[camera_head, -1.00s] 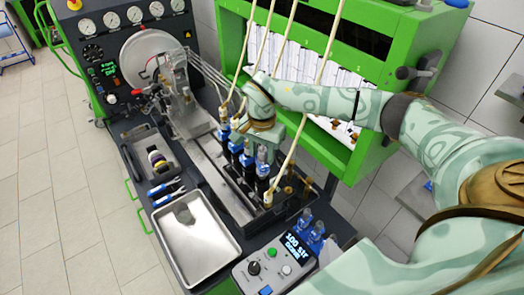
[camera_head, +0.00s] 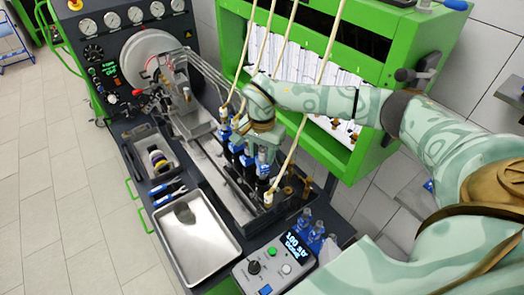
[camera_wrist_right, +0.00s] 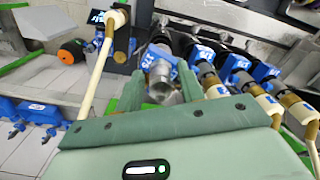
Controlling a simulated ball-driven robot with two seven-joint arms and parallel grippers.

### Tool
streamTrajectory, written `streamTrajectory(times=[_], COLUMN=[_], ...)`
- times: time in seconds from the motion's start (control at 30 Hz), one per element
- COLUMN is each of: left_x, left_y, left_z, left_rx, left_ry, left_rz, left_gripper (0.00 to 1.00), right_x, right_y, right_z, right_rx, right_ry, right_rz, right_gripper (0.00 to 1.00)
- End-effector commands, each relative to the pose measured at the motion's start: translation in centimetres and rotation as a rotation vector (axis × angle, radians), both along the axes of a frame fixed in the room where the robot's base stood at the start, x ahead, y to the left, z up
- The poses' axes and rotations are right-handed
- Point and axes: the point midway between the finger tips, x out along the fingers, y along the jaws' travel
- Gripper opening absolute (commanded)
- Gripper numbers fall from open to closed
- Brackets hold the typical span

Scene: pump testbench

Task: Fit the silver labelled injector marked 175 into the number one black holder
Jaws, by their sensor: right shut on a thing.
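My right gripper (camera_wrist_right: 155,90) is shut on a silver injector (camera_wrist_right: 159,82) with a blue label that seems to read 175. In the head view this injector (camera_head: 262,155) is in the front position of a row of blue-labelled injectors. Its far end meets a black holder (camera_wrist_right: 163,37) in the right wrist view; I cannot tell how deep it sits. The right gripper (camera_head: 265,143) is partly hidden by its own wrist in the head view. The number on the holder is not readable. My left gripper is not in view.
Injectors with beige hoses (camera_wrist_right: 240,80) stand close beside the held one. A loose hose end (camera_head: 267,198) hangs at the front. Spare blue-labelled injectors (camera_head: 315,234) stand near the control box (camera_head: 275,263). A metal tray (camera_head: 197,240) lies left; the green cabinet (camera_head: 360,160) is behind.

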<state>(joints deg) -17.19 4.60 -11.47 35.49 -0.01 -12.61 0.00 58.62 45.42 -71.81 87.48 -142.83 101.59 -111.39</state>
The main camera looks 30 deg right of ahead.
Motion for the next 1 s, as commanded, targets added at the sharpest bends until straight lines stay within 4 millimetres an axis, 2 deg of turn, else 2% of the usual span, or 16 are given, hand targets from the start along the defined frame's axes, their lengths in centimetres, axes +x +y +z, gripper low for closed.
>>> streamTrajectory(times=[0.27, 0.63, 1.0], left_x=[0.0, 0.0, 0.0], left_y=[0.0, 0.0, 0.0], left_z=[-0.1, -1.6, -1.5], left_rx=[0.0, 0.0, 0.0], left_ry=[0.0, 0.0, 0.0], left_rz=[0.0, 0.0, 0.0], left_gripper=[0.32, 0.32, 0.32], right_x=[0.0, 0.1, 0.1], right_y=[0.0, -0.1, 0.0], right_z=[-0.1, -2.5, -2.4], right_rx=[0.0, 0.0, 0.001], right_ry=[-0.001, -0.002, -0.004], right_rz=[0.0, 0.0, 0.0], right_gripper=[0.02, 0.02, 0.02])
